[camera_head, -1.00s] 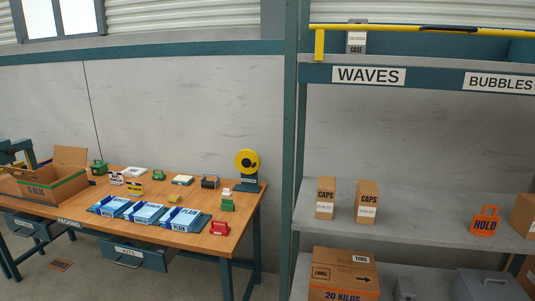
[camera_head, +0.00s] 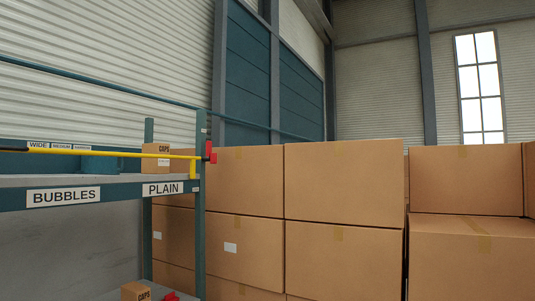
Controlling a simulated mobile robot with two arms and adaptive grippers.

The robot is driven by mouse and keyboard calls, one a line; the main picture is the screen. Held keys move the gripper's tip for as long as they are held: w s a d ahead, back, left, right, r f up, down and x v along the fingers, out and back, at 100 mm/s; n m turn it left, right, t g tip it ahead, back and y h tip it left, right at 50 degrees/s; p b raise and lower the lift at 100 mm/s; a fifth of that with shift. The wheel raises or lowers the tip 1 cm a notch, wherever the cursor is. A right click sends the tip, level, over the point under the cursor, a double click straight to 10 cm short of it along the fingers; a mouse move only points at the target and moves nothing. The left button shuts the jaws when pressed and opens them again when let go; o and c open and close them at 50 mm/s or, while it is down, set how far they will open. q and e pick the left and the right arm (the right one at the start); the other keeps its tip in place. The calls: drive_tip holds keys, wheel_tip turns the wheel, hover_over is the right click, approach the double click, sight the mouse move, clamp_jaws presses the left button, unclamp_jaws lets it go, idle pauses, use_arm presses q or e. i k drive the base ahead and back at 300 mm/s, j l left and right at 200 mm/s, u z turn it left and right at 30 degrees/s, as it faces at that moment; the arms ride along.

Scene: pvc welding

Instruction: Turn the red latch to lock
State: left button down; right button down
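A small red latch (camera_head: 210,152) sits on the shelf's right upright, at the right end of the yellow bar (camera_head: 110,153). The bar runs along the front of the upper shelf, with a black section at its left. The latch is small in this view, so its exact setting cannot be told. Neither of my grippers shows.
The teal shelf rack (camera_head: 199,225) bears BUBBLES (camera_head: 63,196) and PLAIN (camera_head: 163,189) labels. A CAPS box (camera_head: 156,156) stands on the upper shelf and another CAPS box (camera_head: 136,291) lower down. Large stacked cartons (camera_head: 343,180) fill the middle and right.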

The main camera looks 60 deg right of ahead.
sight(212, 158)
drive_tip(key=z, duration=1.8)
drive_tip(key=i+j+z, duration=0.25)
drive_tip(key=i+z, duration=0.15)
drive_tip(key=i+j+z, duration=0.55)
drive_tip(key=i+j, duration=0.6)
drive_tip(key=j, duration=0.15)
